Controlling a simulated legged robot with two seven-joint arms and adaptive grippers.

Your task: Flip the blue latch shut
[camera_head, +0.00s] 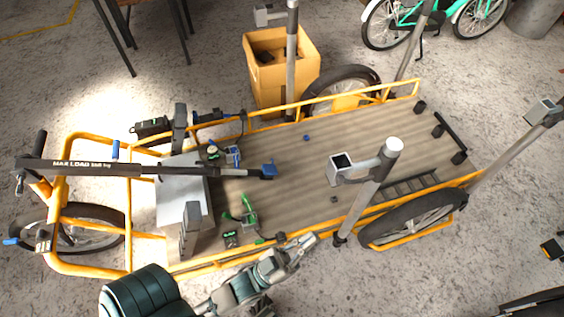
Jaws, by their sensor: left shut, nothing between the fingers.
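A small blue latch (232,155) sits on the far front part of the cargo bike's wooden deck (300,185), just right of the grey box. It is too small to tell whether its lever is up or down. A green latch (246,214) of similar size sits on the near side of the deck, with a part standing up. My left gripper (307,240) is shut and empty beside the near orange rail, right of and nearer than both latches, apart from the blue one. My right gripper is not in view.
A black bar marked "MAX LOAD" (80,167) runs over the grey box (183,190) to a blue end piece (268,170) above the deck. Grey posts, one at the near rail (365,200), stand around the bike. A yellow bin (280,75) stands behind. Most of the deck is clear.

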